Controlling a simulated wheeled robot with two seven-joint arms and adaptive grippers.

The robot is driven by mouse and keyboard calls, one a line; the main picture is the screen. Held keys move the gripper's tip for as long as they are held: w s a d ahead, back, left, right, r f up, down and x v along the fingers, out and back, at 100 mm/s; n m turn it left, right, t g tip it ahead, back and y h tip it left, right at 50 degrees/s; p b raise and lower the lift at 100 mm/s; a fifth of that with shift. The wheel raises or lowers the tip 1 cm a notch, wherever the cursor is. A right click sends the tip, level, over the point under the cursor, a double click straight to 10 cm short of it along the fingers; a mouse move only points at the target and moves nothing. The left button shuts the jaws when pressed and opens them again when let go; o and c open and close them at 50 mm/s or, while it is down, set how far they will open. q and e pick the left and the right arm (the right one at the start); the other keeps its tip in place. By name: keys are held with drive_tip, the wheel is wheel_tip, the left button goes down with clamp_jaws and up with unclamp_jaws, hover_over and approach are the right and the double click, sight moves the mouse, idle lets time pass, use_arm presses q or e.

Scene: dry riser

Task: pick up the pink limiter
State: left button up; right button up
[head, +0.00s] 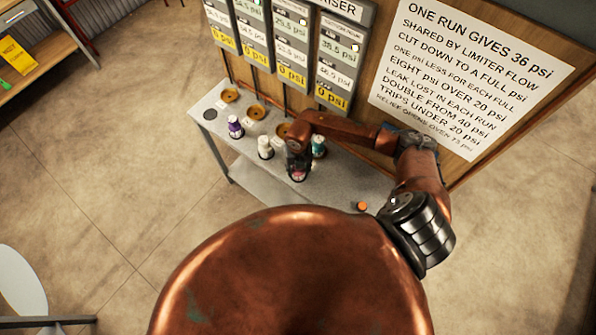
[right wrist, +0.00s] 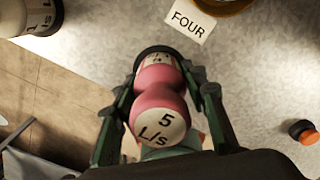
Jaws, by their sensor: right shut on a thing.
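The pink limiter (right wrist: 158,101) is a waisted pink piece with a white end marked "5 L/s" and a dark ring at its far end. In the right wrist view it sits between the two fingers of my right gripper (right wrist: 162,92), which is shut on it. In the head view the right gripper (head: 298,163) is over the front of the grey bench, and only a little of the pink limiter (head: 298,176) shows below it. I cannot tell whether the limiter touches the bench. My left gripper is not in view.
On the bench (head: 333,186) stand a purple limiter (head: 235,127), a white limiter (head: 265,147) and a teal limiter (head: 318,147), close to the right gripper. Brass rings (head: 230,95) line the back. An orange-and-black knob (head: 362,205) is at right. A board (head: 380,60) rises behind.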

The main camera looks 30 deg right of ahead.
drive_tip(key=shift+c, duration=1)
drive_tip(key=shift+r, duration=0.1)
